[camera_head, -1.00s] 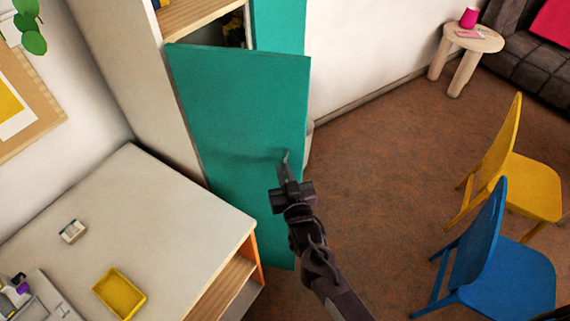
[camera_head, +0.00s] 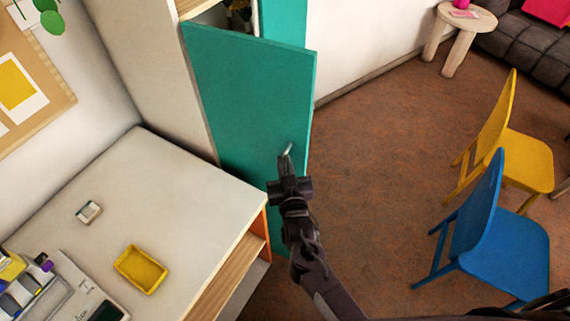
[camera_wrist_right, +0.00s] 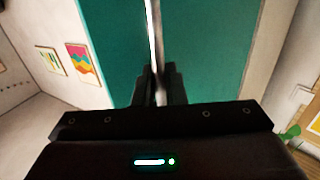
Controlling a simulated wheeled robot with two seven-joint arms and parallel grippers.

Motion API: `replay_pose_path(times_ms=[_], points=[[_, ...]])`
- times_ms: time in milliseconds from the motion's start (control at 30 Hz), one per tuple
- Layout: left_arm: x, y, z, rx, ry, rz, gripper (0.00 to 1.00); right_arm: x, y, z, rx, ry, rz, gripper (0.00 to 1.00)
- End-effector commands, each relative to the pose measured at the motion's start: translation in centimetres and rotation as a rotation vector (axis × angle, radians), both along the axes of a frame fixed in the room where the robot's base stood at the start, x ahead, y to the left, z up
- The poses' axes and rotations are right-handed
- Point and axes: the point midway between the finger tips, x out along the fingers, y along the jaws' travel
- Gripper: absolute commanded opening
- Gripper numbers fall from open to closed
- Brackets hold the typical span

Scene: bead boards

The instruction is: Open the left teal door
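The left teal door (camera_head: 245,95) stands ajar on the tall pale cabinet, swung out toward me. A narrow gap at its top shows a shelf inside. Another teal panel (camera_head: 283,20) stands behind it. My right gripper (camera_head: 287,165) is at the door's face near its free edge. In the right wrist view, the fingers (camera_wrist_right: 160,85) are closed around a bright upright handle bar (camera_wrist_right: 154,35), with the teal door behind. The handle's lower part is hidden by the gripper. My left gripper is not in view.
A pale desk (camera_head: 185,195) with a yellow tray (camera_head: 140,269) stands left of my right arm. A blue chair (camera_head: 485,235) and a yellow chair (camera_head: 520,155) stand right. The brown floor (camera_head: 375,160) between door and chairs is clear.

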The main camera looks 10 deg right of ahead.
Motion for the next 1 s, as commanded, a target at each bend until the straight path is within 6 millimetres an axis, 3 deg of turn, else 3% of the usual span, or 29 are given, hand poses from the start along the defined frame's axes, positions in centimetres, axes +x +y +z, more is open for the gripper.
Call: replay_pose_path(times_ms=[33, 167, 467, 1000], points=[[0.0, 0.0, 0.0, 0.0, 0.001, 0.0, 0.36, 0.1, 0.2, 0.2, 0.003, -0.004, 0.003, 0.12], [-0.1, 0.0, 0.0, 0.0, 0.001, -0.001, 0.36, 0.1, 0.1, 0.2, 0.003, -0.003, 0.002, 0.28], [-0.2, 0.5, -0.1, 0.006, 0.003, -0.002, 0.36, -0.2, 0.0, 0.0, 0.001, -0.001, 0.001, 0.28], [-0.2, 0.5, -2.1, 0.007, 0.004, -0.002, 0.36, -7.4, -0.2, -0.1, 0.002, -0.002, 0.003, 0.28]])
